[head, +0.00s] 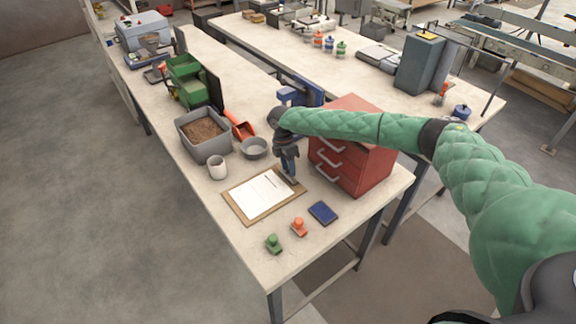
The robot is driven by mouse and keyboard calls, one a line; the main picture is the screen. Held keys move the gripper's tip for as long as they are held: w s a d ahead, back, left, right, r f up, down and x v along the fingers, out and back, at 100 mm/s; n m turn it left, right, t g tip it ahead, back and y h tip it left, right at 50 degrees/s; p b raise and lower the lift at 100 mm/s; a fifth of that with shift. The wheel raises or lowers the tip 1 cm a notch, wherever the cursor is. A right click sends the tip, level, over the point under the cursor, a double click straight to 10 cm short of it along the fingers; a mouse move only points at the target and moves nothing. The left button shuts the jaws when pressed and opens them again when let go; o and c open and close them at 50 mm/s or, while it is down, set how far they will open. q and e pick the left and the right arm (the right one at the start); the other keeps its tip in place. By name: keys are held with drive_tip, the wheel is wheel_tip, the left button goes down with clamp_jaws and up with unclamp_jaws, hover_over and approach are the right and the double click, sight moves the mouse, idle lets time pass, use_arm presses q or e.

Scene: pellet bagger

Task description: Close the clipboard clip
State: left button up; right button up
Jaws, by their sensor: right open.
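A clipboard (234,203) with a brown board and white paper lies on the bench near its front end. My left gripper is not in view.
A red drawer cabinet (367,150) stands close right of the gripper. A grey bowl (253,149), white cup (217,168), pellet bin (205,150) and orange scoop (243,130) lie behind and left. Green (273,244) and orange (298,227) stamps and a blue pad (323,212) lie in front.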

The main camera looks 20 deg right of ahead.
drive_tip(key=shift+c, duration=0.4)
clamp_jaws()
